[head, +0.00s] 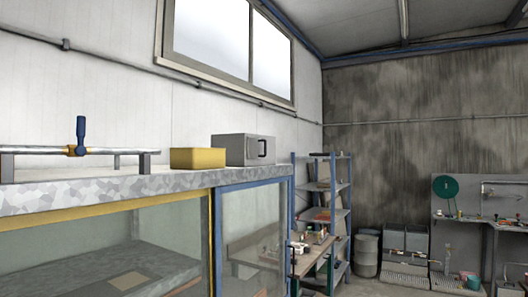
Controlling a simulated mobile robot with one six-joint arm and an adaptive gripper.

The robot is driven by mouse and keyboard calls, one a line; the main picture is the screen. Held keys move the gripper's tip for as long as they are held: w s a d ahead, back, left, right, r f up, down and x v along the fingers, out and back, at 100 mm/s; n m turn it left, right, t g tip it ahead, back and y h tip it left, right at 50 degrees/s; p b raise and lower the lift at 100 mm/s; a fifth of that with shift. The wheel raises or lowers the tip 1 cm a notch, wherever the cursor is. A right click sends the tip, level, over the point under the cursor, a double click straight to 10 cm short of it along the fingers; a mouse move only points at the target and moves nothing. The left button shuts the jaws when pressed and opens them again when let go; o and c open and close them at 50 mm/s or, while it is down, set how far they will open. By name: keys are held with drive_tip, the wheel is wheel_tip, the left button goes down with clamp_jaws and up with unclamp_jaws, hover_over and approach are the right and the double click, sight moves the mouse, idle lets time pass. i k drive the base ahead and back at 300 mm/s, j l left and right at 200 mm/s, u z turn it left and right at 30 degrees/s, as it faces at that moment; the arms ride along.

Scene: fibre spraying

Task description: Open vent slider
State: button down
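A blue upright handle (81,132) stands on a silver horizontal rail (42,151) at the far left, on top of the grey speckled cabinet (110,187). An orange-yellow collar (76,151) joins the handle to the rail. This looks like the vent slider; no label shows. The rail rests on two dark posts and its left end is cut off by the picture's edge. My gripper is not in view.
A yellow box (198,158) and a grey box with a black handle (244,150) stand on the cabinet top, right of the rail. The blue-framed glass door (252,238) is below. Blue shelves (341,200) and a workbench stand farther back.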

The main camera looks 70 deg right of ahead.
sight(253, 144)
drive_tip(key=l+z, duration=0.1)
drive_tip(key=z, duration=1.95)
